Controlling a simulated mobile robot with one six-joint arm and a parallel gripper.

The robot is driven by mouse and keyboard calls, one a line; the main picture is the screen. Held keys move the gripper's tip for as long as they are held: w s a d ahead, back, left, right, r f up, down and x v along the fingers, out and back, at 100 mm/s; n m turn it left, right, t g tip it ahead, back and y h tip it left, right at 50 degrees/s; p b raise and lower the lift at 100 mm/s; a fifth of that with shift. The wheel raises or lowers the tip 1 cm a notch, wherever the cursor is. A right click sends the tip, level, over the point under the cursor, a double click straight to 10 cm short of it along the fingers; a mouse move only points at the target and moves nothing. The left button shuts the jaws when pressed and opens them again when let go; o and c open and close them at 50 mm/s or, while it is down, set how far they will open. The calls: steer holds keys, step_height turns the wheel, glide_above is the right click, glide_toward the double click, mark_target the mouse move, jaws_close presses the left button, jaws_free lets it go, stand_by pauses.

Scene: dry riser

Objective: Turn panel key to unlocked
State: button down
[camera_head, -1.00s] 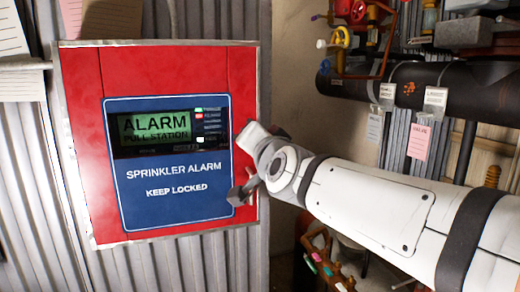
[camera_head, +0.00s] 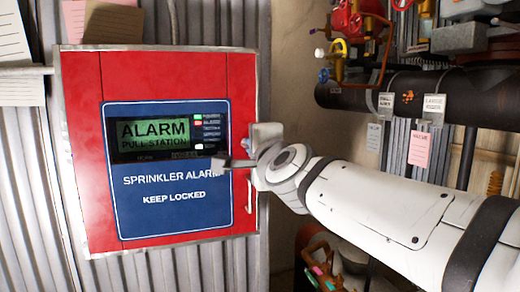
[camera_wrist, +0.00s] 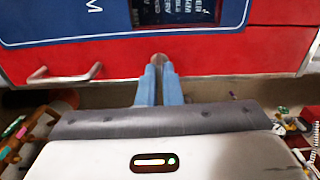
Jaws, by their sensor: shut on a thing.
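The red alarm panel (camera_head: 82,150) hangs on the left wall, its door shut. Its blue label plate (camera_head: 170,215) reads "SPRINKLER ALARM KEEP LOCKED", and its lit display (camera_head: 150,133) reads "ALARM PULL STATION". My gripper (camera_head: 224,163) is at the right side of the panel face, over the label's right edge. In the wrist view its two bluish fingers (camera_wrist: 159,70) are shut on a small brownish round piece, seemingly the panel key (camera_wrist: 158,57), against the red door. The key's turn position cannot be told; the head view hides the key.
A door handle (camera_head: 249,196) juts from the panel below my gripper; it also shows in the wrist view (camera_wrist: 64,75). Dark pipes (camera_head: 400,95) with tags and red valves (camera_head: 352,22) stand at right. Papers (camera_head: 20,60) hang at far left.

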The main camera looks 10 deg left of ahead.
steer(key=shift+m, duration=0.3)
steer(key=c, duration=1.6)
jaws_free()
steer(key=p+v, duration=0.2)
steer(key=v, duration=0.6)
steer(key=shift+a, duration=0.15)
